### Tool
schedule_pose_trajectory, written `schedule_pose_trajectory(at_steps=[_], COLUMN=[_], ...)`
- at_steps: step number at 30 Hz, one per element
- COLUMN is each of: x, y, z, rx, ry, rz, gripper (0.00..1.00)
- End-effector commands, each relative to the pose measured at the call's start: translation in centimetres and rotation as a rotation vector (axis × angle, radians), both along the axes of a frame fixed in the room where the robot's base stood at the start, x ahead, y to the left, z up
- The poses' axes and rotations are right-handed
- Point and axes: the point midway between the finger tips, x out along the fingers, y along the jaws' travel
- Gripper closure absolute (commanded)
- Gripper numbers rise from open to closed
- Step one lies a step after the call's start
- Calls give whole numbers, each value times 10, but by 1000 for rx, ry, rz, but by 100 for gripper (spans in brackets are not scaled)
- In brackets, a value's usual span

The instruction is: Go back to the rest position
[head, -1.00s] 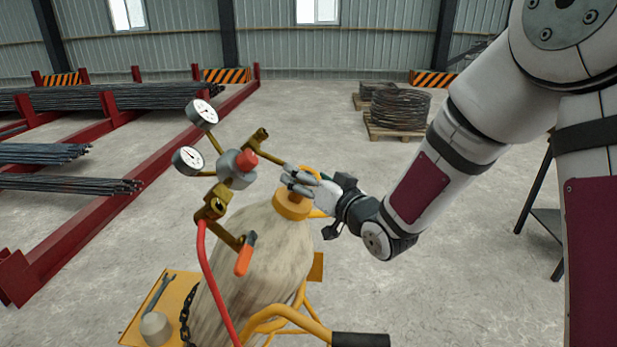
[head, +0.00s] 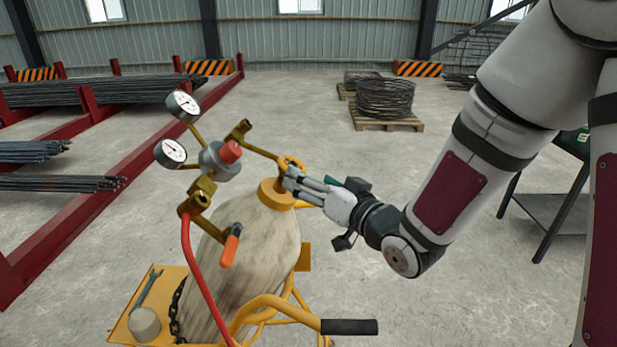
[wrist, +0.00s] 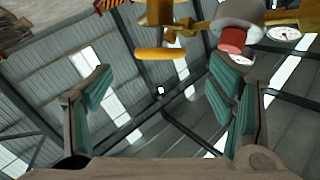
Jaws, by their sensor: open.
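My gripper (head: 290,178) is beside the orange-brown collar (head: 277,193) at the top of a worn, pale gas cylinder (head: 243,260) in the head view. In the wrist view my gripper (wrist: 160,100) has its two teal-padded fingers spread wide, with nothing between them but the distant roof. The brass regulator with two dials (head: 215,160) stands on the cylinder, to the left of my gripper. Its red knob (wrist: 232,40) and brass parts show at the top of the wrist view. Whether my fingertips touch the collar cannot be told.
The cylinder stands on a yellow cart (head: 150,335) with a black handle grip (head: 350,327). A red hose (head: 195,270) hangs from the regulator. A dark table (head: 545,215) stands at the right. Red racks with rebar (head: 100,92) are at the left. Open concrete floor lies behind.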

Motion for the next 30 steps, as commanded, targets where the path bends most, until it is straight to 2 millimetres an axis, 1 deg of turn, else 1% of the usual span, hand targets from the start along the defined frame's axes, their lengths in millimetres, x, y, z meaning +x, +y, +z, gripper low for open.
schedule_pose_trajectory(at_steps=[7, 10, 14, 17, 20, 23, 24, 26, 29, 30], x=[1, 2, 3, -3, -17, -38, -48, -66, -100, -115], y=[-1, -9, -32, -59, -87, -112, -122, -136, -155, -161], z=[1, 4, 11, 19, 27, 36, 39, 43, 50, 52], rx=[-13, -69, -208, -326, -424, -501, -527, -560, -598, -609], ry=[2, 14, 63, 122, 196, 278, 314, 372, 470, 512], rz=[-6, -32, -108, -184, -258, -322, -345, -375, -411, -420], gripper=[24, 24, 24, 24, 24, 24, 24, 24, 24, 24])
